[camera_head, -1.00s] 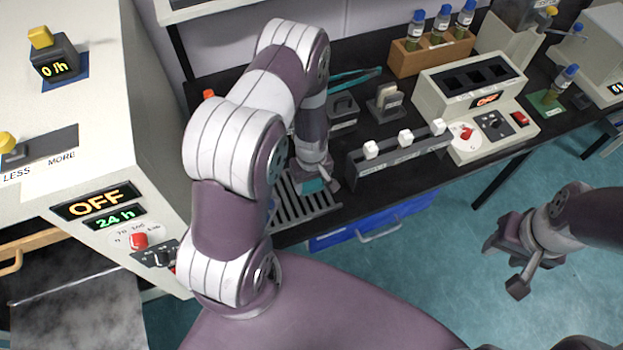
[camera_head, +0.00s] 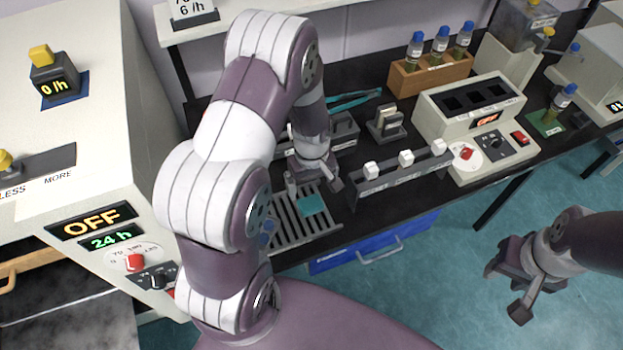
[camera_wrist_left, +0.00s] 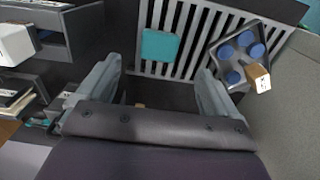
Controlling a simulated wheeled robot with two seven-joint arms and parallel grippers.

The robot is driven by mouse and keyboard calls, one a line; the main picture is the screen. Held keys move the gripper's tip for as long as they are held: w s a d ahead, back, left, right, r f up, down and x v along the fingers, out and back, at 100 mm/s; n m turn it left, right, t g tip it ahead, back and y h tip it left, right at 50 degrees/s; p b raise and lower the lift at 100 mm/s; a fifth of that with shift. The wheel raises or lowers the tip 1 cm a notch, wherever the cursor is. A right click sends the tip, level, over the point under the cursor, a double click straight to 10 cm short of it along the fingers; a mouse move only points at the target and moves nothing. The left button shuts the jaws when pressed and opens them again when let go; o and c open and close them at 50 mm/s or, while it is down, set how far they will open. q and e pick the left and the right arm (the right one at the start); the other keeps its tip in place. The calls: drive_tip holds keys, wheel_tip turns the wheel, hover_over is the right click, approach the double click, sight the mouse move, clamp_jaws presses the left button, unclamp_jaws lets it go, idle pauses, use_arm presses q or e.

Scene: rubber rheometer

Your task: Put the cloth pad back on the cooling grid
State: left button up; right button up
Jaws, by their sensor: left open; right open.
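The teal cloth pad (camera_head: 311,205) lies flat on the slats of the grey cooling grid (camera_head: 290,236). In the left wrist view the pad (camera_wrist_left: 159,46) rests on the grid (camera_wrist_left: 185,22) near its left side. My left gripper (camera_head: 312,186) is open and empty, behind the pad in the head view and apart from it. Its two fingers show spread in the left wrist view (camera_wrist_left: 158,92), with the pad beyond them. My right gripper (camera_head: 515,285) is open and empty over the floor at the right, away from the bench.
A metal tray with blue-topped pieces (camera_wrist_left: 238,55) stands on the grid. A dark rack with white knobs (camera_head: 395,178) stands right of the grid. A wooden vial block (camera_head: 432,72) and a white instrument (camera_head: 470,125) stand further right. A large white oven (camera_head: 75,150) is at left.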

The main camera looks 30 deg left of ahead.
use_arm(q)
drive_tip(key=s+d+r+m, duration=0.2)
drive_tip(key=s+r+m, duration=0.2)
drive_tip(key=r+m, duration=0.1)
drive_tip(key=s+d+r+m+t, duration=0.1)
drive_tip(key=s+d+r+m, duration=0.2)
drive_tip(key=r, duration=0.5)
drive_tip(key=shift+s+r+m, duration=0.3)
drive_tip(key=shift+s+m, duration=0.4)
drive_tip(key=shift+m, duration=0.4)
